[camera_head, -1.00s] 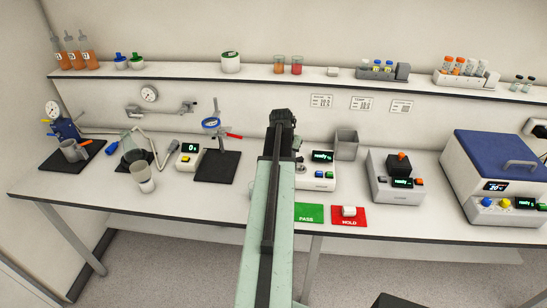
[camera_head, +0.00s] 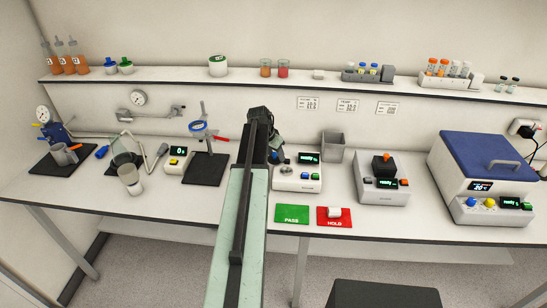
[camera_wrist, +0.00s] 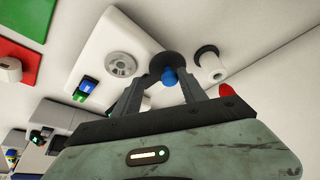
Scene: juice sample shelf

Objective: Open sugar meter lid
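The sugar meter, a white box with a small green display and blue and green buttons (camera_head: 299,180), stands on the bench just right of my arm. Its pale body (camera_wrist: 105,35) fills the upper left of the wrist view, with a round silver well (camera_wrist: 121,65) uncovered on top. A dark round lid (camera_wrist: 164,61) with a blue knob (camera_wrist: 169,76) appears beside the well, seemingly raised. My gripper (camera_wrist: 166,84) has its two fingers apart, either side of the knob; contact is unclear. In the head view my gripper (camera_head: 276,152) is at the meter's back left, partly hidden by my arm.
A green PASS mat (camera_head: 292,214) and red HOLD mat (camera_head: 334,222) lie in front. A grey bin (camera_head: 334,148) stands behind right. A clamp stand on a black base (camera_head: 205,169) is left of my arm. A grey device (camera_head: 382,185) stands right. The shelf edge (camera_head: 250,82) runs behind.

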